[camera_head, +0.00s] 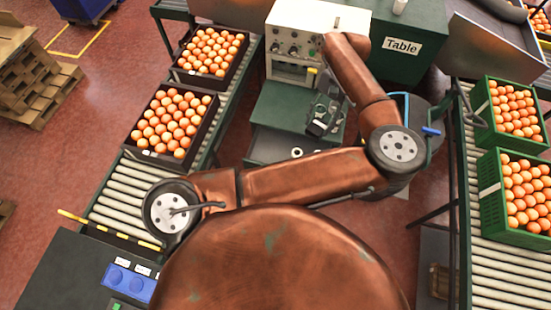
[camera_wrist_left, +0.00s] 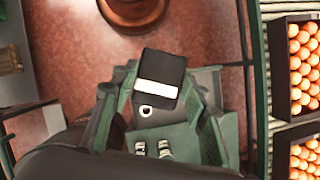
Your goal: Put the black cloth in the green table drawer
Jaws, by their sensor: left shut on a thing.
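The black cloth (camera_wrist_left: 160,73) looks like a flat, dark rectangle with a white band in the left wrist view. My left gripper (camera_head: 326,112) is shut on it and holds it over the drawer area. The cloth shows only as a small dark patch (camera_head: 317,127) in the head view. The green table drawer (camera_head: 272,143) appears open, with a grey inside, below and in front of the green table surface (camera_head: 284,104). A white ring (camera_head: 297,152) lies in the drawer; it also shows in the left wrist view (camera_wrist_left: 146,111). My right gripper is out of view.
A white machine (camera_head: 300,35) stands behind the drawer, beside a green cabinet labelled "Table" (camera_head: 425,65).

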